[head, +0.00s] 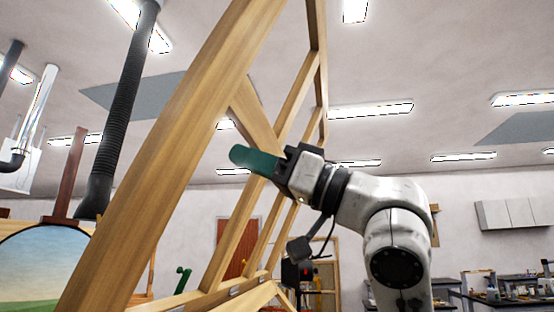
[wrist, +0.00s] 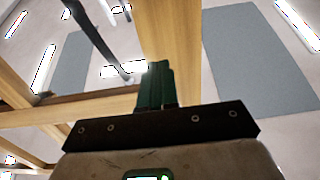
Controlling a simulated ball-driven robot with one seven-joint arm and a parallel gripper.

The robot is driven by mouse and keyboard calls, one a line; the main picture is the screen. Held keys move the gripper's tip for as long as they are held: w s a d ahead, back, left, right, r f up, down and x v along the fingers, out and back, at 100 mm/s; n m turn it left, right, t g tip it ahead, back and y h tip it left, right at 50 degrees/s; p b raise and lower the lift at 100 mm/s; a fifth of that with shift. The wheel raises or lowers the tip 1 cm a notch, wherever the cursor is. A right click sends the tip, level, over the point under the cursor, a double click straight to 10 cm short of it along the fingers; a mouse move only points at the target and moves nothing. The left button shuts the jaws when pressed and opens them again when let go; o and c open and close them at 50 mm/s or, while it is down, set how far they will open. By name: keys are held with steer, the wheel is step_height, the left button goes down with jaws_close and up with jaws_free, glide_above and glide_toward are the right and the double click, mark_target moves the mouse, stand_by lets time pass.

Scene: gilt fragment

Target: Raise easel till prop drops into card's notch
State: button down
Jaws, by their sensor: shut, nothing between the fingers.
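The easel (head: 160,150) is a large light-wood frame. Its thick near beam leans across the left half of the head view, with thinner slats and a lower rail to its right. My gripper (head: 235,155) is shut and empty; its green fingers lie together at a slanting wooden member (head: 255,118). I cannot tell whether they touch it. In the wrist view the closed fingers (wrist: 158,68) point up against a wooden beam (wrist: 170,25), with a crossbar (wrist: 85,106) to the left. I cannot make out the prop or the card's notch.
A landscape painting (head: 42,268) on a brown-masted easel stands at lower left. A black duct hose (head: 120,110) hangs behind it. Workbenches (head: 505,300) and wall cabinets (head: 508,214) are at the far right. The space above my arm is open.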

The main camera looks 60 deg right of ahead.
mark_target(199, 140)
steer(key=p+x, duration=0.2)
steer(key=x, duration=0.4)
